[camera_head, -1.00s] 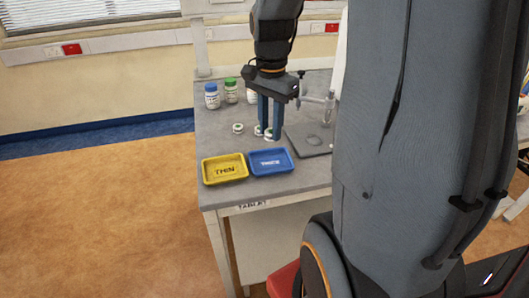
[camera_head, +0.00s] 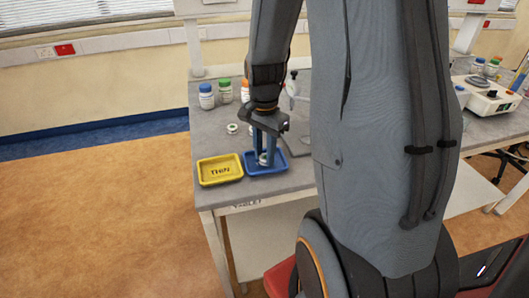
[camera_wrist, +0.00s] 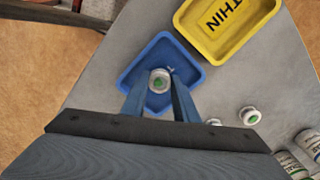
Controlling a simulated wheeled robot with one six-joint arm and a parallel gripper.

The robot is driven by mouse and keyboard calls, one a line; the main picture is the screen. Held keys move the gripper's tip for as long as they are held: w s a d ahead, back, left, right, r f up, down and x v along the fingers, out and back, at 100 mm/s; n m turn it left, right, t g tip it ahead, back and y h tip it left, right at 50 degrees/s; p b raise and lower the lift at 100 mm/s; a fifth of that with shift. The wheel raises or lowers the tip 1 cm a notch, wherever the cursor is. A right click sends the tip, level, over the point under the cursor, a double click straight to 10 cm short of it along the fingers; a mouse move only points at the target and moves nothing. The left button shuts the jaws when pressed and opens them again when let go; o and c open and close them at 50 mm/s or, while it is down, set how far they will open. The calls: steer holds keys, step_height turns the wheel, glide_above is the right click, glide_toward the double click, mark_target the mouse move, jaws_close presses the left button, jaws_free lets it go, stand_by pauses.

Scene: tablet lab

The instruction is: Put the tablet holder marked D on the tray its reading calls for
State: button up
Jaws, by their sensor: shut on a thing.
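My gripper (camera_head: 264,158) is shut on a small white tablet holder (camera_head: 263,160) with a green centre. In the wrist view the holder (camera_wrist: 159,80) sits between my two fingertips (camera_wrist: 159,92), over the blue tray (camera_wrist: 135,70). I cannot tell whether it touches the tray floor. No letter on it is readable. The blue tray (camera_head: 282,169) has its word mostly covered. The yellow tray (camera_head: 219,170), marked THIN, lies left of it in the head view and at the upper right in the wrist view (camera_wrist: 208,45).
Another white holder (camera_head: 232,128) stands behind the trays. The wrist view shows two loose holders, one with a green centre (camera_wrist: 250,116) and one partly hidden (camera_wrist: 214,122). Bottles with blue (camera_head: 206,97) and green (camera_head: 225,91) caps stand at the back of the grey bench (camera_head: 212,143).

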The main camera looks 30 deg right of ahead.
steer(key=shift+f, duration=0.15)
steer(key=o, duration=1.1)
step_height(320, 180, up, 12)
steer(key=b, duration=0.2)
steer(key=s+a+f+n, duration=0.2)
steer(key=a+f+n, duration=0.1)
steer(key=a+n, duration=0.1)
steer(key=s+a+f+n, duration=0.3)
steer(key=a+n, duration=0.1)
steer(key=n, duration=0.1)
steer(key=s+a+f+n+t, duration=0.1)
steer(key=s+a+f+n, duration=0.1)
steer(key=a+f+n, duration=0.1)
steer(key=shift+s+a+f+n, duration=0.1)
steer(key=shift+s+a+n, duration=0.05)
steer(key=shift+a+n, duration=0.4)
steer(key=shift+s+a+f+n, duration=0.1)
steer(key=shift+a+n, duration=0.2)
steer(key=shift+n, duration=0.35)
